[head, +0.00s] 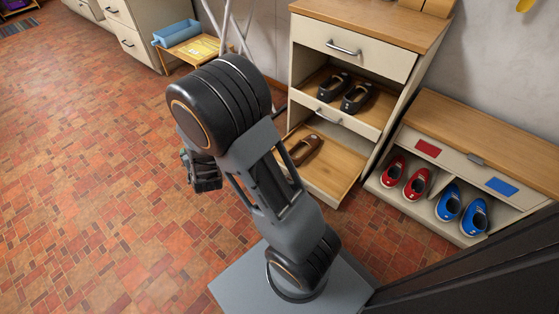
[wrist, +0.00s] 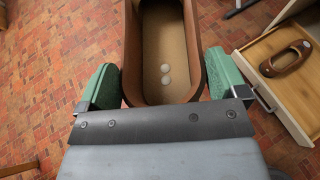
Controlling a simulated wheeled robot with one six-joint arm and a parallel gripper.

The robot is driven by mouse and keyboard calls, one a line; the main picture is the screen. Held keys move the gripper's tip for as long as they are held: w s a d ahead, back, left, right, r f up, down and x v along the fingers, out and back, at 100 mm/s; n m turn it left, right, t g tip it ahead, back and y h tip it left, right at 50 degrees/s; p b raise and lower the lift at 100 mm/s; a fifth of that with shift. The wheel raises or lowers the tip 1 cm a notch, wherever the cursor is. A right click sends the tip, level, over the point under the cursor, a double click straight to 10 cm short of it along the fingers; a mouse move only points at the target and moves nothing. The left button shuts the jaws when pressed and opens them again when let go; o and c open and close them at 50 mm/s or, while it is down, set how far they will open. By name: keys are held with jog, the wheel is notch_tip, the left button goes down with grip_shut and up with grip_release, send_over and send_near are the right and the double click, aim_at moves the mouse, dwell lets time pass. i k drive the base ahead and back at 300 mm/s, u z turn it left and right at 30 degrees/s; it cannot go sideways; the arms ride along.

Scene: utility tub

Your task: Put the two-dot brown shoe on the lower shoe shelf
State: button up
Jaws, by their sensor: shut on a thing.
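My gripper (wrist: 163,80) is shut on the two-dot brown shoe (wrist: 163,45). The green finger pads press on both sides of the shoe, and two pale dots show on its tan insole. The shoe's far end is cut off by the top of the wrist view. In the head view my gripper (head: 204,172) hangs over open floor, left of the shelf unit, and I cannot make out the held shoe there. The lower shoe shelf (head: 338,172) is a wooden pull-out tray, drawn out. Another brown shoe (head: 305,149) lies on its left part; it also shows in the wrist view (wrist: 286,56).
Two black shoes (head: 346,91) stand on the shelf above. A low cabinet at the right holds red shoes (head: 405,178) and blue shoes (head: 463,209). A small table (head: 193,50) with a blue bin stands behind. The tiled floor (head: 90,190) at the left is clear.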

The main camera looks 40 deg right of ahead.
aim_at(330, 168)
jog(key=u, duration=2.1)
jog(key=k, duration=0.95)
jog(key=z, duration=1.65)
